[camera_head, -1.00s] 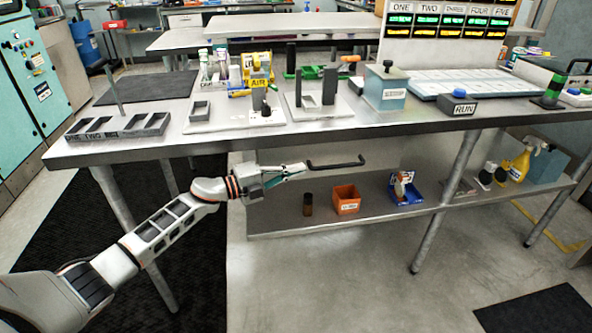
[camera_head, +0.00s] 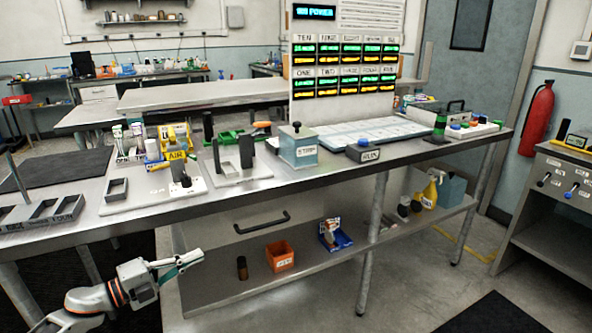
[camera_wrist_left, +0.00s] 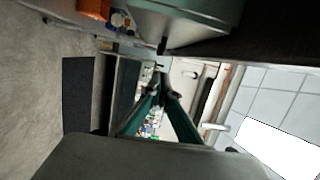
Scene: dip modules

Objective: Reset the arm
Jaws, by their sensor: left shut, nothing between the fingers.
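My left gripper (camera_head: 181,264) is at the lower left in the head view, in front of the workbench and below its top edge. Its fingers are together and hold nothing. In the left wrist view the two dark green fingers (camera_wrist_left: 160,88) run together to their tips. The left arm comes in from the bottom left corner of the head view. My right gripper is in neither current view.
The workbench top (camera_head: 245,193) carries a RUN box (camera_head: 363,151), a STRIP box (camera_head: 298,150) and a compartment tray (camera_head: 45,212). A drawer handle (camera_head: 262,222) is near my gripper. The shelf below holds an orange bin (camera_head: 280,256). Floor is free at the front.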

